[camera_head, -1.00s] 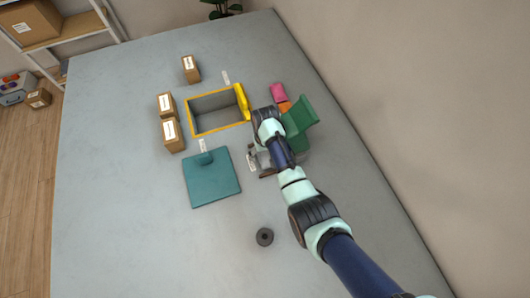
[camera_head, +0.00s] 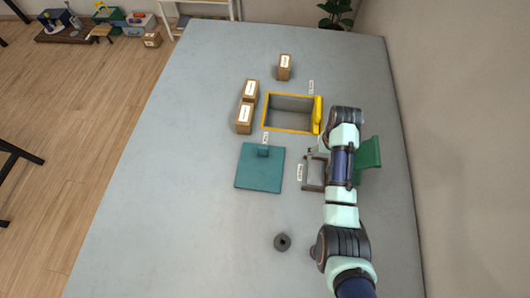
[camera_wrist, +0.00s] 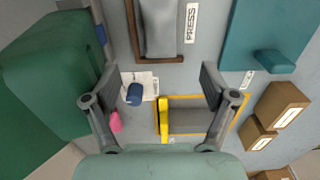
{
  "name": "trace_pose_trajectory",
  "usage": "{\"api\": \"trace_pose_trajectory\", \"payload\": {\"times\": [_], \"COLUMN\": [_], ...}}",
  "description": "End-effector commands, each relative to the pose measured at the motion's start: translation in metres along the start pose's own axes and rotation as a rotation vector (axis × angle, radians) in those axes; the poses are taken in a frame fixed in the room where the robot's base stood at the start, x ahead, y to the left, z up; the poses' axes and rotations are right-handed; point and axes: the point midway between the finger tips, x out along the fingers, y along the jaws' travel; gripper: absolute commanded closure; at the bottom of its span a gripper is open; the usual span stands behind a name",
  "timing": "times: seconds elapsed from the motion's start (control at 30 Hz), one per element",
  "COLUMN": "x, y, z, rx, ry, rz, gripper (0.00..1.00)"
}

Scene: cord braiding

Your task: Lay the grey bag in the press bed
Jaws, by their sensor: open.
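The press bed is a dark brown frame (camera_wrist: 132,28) beside the PRESS label in the wrist view; it also shows in the head view (camera_head: 305,176), partly behind my arm. A grey, soft-looking piece that appears to be the grey bag (camera_wrist: 160,28) lies inside the frame, its far end cut off by the picture edge. My gripper (camera_wrist: 158,70) is open, with nothing between its fingers. The bed and bag show beyond its fingertips, apart from them.
A green box-like thing (camera_wrist: 40,80) stands close by my gripper. A yellow-rimmed bin (camera_head: 265,112), a teal board (camera_head: 258,172) and several brown boxes (camera_head: 244,119) lie left of my arm. A blue cylinder (camera_wrist: 134,95) and a pink thing (camera_wrist: 116,122) are near the bin. The left tabletop is clear.

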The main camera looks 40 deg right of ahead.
Motion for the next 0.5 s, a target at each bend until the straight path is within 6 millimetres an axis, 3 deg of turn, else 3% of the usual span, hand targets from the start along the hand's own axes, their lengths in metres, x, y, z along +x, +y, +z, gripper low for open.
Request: {"api": "trace_pose_trajectory", "payload": {"times": [0.17,0.27,0.37,0.47,0.5], "x": [0.000,-0.003,-0.018,-0.054,-0.073], "y": [-0.001,-0.015,-0.064,-0.152,-0.189], "z": [0.000,-0.001,-0.001,0.019,0.036], "rx": [-0.001,-0.028,-0.120,-0.290,-0.363], "ry": [0.001,0.031,0.144,0.356,0.449], "rz": [0.000,-0.001,-0.011,-0.056,-0.087], "gripper": [0.15,0.15,0.15,0.15,0.15]}}
